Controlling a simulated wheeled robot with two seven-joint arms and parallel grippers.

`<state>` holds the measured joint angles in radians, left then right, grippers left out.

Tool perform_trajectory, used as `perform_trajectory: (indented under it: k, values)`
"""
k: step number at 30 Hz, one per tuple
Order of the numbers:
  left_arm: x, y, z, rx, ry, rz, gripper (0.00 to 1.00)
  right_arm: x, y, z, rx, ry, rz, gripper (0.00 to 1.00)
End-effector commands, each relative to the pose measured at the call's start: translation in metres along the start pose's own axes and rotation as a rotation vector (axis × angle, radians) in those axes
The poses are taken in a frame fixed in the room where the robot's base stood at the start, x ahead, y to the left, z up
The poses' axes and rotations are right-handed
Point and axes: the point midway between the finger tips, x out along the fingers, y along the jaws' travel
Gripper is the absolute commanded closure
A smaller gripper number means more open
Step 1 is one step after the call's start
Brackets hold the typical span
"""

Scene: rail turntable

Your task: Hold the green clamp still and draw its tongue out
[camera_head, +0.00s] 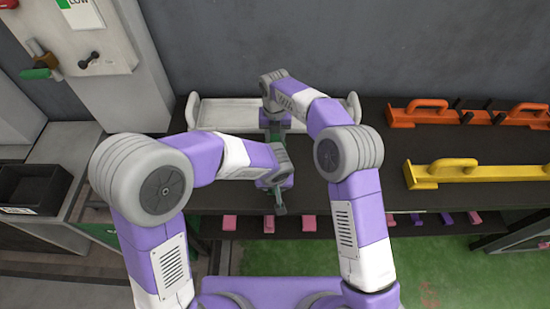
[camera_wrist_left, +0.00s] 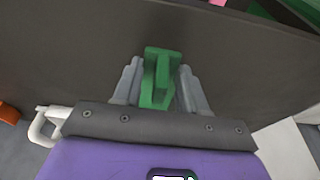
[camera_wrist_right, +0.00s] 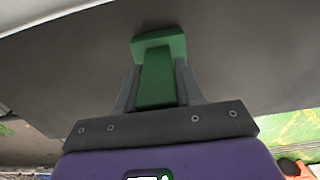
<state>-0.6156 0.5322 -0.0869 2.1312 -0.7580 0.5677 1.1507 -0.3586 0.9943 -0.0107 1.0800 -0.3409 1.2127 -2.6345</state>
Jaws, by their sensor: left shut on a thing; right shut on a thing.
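The green clamp (camera_head: 275,130) is at the dark bench, in front of the white tray, mostly hidden by my arms in the head view. My right gripper (camera_head: 275,115) comes down over its far side. In the right wrist view, the right gripper (camera_wrist_right: 156,85) is shut on a green bar with a wider end block (camera_wrist_right: 158,45). I cannot tell which held part is the tongue.
A long white tray (camera_head: 225,113) lies behind the clamp. Orange handled bars (camera_head: 420,114) and a yellow one (camera_head: 455,173) lie on the bench to the right. Pink blocks (camera_head: 268,223) line the lower front shelf. A black bin (camera_head: 35,187) stands at the left.

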Motion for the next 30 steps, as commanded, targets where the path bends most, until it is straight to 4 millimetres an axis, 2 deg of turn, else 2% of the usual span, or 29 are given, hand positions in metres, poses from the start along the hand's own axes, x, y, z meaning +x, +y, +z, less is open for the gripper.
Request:
perform_trajectory:
  k: [30]
  values:
    - [-0.008,0.001,0.031,0.001,-0.001,0.000,0.95,0.002,-0.001,0.000,0.001,0.001,-0.002,1.00]
